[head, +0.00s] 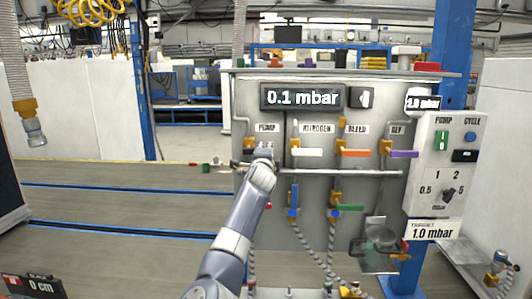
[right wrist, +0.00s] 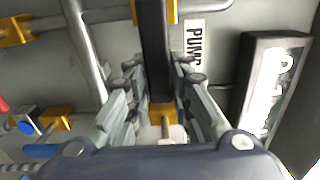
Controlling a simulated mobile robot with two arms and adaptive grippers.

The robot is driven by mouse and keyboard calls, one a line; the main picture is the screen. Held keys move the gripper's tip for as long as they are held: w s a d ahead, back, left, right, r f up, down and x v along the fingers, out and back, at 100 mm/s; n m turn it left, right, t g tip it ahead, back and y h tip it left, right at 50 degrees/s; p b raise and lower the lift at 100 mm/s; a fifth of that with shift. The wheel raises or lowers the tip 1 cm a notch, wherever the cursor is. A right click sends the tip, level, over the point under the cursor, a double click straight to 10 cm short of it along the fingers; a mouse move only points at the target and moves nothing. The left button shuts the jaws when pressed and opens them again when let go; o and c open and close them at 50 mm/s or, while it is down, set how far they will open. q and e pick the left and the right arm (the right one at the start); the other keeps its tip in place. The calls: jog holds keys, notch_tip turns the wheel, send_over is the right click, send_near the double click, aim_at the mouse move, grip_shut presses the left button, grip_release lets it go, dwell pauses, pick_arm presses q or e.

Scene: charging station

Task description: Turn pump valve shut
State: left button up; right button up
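The pump valve sits under the PUMP label (head: 267,128) at the upper left of the panel. In the head view my right gripper (head: 262,153) covers it. In the right wrist view, the valve's black lever (right wrist: 155,45) runs up from a gold body (right wrist: 162,113). The lever lies between the two fingers of my right gripper (right wrist: 158,75). The fingers stand apart, close on both sides of the lever; whether they touch it is unclear. My left gripper is not in view.
White, orange and purple valve levers (head: 356,153) are to the right. A horizontal rail (head: 340,173) crosses below them. Blue (head: 294,200) and green (head: 350,208) levers sit lower. The gauge (head: 303,97) reads 0.1 mbar; a sign (head: 433,231) reads 1.0 mbar. Floor to the left is open.

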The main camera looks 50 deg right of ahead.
jog(key=o, duration=0.3)
jog(key=shift+w+r, duration=0.2)
jog(key=shift+r, duration=0.1)
jog(key=shift+o, duration=0.2)
jog(key=shift+w+f, duration=0.2)
jog(key=shift+f, duration=0.1)
jog(key=shift+s+a, duration=0.15)
jog(key=shift+s, duration=0.2)
jog(key=v, duration=0.7)
jog(key=shift+w, duration=0.15)
